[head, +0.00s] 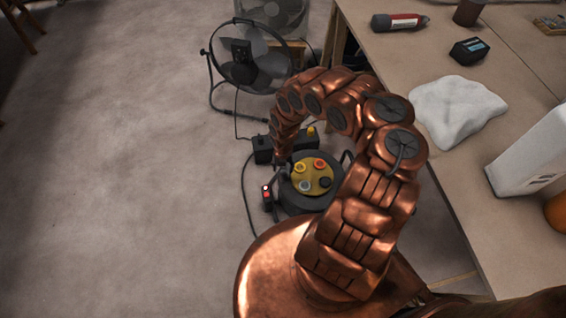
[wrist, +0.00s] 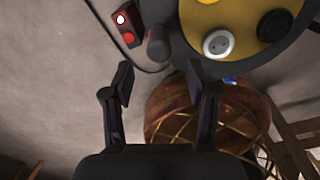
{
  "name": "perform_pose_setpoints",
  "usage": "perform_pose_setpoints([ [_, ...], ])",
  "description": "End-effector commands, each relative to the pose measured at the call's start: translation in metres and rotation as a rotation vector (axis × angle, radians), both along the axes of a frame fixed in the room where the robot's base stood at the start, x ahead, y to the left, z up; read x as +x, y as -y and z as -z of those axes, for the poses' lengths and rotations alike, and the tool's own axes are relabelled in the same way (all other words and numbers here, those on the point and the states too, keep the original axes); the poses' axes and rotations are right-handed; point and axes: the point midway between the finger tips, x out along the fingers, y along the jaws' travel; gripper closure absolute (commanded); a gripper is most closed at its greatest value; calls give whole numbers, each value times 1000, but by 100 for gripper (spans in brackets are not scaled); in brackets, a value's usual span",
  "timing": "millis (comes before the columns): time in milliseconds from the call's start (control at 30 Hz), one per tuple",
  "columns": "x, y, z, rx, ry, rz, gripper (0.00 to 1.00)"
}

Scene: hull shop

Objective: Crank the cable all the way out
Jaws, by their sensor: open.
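The cable reel (head: 307,205) stands on the floor, a dark drum with a yellow face carrying several round sockets. It also shows at the top right of the wrist view (wrist: 187,40). A dark rounded knob (wrist: 157,43), which looks like the crank handle, sticks out at the reel's left edge in the wrist view. My gripper (wrist: 160,82) is open and empty, its two fingers apart just below the knob in that picture. I cannot tell the depth gap to it. In the head view my gripper (head: 281,172) is at the reel's left edge, small and partly hidden.
A small dark switch box with a red button (head: 267,196) lies left of the reel. A cable runs over the floor. A black box (head: 263,149) and a fan (head: 247,60) stand behind. A workbench (head: 455,150) fills the right.

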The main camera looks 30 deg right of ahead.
Motion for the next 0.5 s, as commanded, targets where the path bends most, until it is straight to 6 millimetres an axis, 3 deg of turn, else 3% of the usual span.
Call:
perform_pose_setpoints([
  [500, -1, -1, -25, 0, -4, -1, 42],
])
